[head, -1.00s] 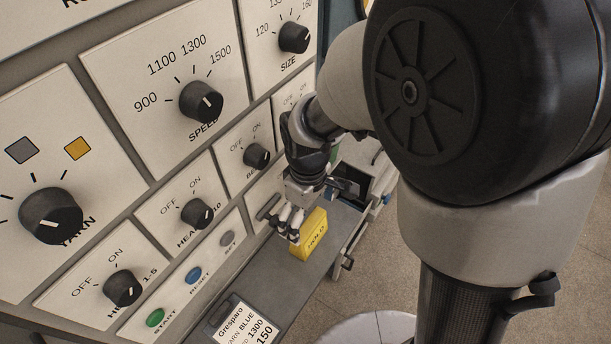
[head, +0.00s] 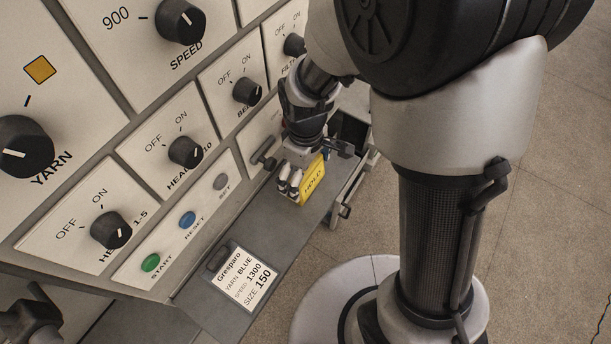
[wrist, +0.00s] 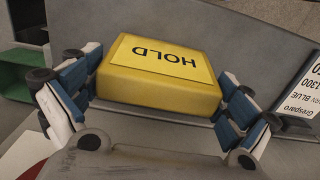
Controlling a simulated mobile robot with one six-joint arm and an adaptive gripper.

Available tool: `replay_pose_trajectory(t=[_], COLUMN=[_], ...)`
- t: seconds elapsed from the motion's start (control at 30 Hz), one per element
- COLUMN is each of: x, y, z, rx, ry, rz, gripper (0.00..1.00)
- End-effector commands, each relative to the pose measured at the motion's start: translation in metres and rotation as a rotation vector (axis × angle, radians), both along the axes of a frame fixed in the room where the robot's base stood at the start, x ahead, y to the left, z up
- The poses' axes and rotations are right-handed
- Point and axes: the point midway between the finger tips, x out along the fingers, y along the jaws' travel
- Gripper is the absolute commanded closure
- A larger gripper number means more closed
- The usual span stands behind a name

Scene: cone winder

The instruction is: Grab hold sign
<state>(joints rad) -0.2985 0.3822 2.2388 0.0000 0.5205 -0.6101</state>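The hold sign is a yellow block with a pale yellow "HOLD" label. In the head view the sign (head: 314,181) stands on the grey ledge below the control panel. In the wrist view the sign (wrist: 160,83) fills the space between the fingers, its label upside down. My gripper (head: 290,182) is down at the sign, with fingers in front of its left part. In the wrist view my gripper (wrist: 160,80) is open around the sign, one blue-and-white finger at each side. The gaps are very small; I cannot tell whether the pads touch.
A card with yarn, speed and size text (head: 245,278) lies on the ledge (head: 205,312), nearer than the sign. The panel's knobs and its start (head: 150,262), reset (head: 187,219) and set (head: 220,181) buttons are close on the left. A green container (wrist: 22,75) shows in the wrist view.

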Motion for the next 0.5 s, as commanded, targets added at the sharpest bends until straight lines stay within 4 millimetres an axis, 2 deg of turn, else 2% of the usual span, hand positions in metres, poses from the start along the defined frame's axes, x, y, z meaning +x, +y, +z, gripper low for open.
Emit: replay_pose_trajectory(t=[0.03, 0.37, 0.5], x=[0.0, 0.0001, 0.0001], y=[0.0, 0.0, 0.0], z=[0.0001, 0.0002, 0.0002], rx=[0.0, 0.0, 0.0], ry=[0.0, 0.0, 0.0], rz=[0.0, 0.0, 0.0], gripper=[0.11, 0.33, 0.33])
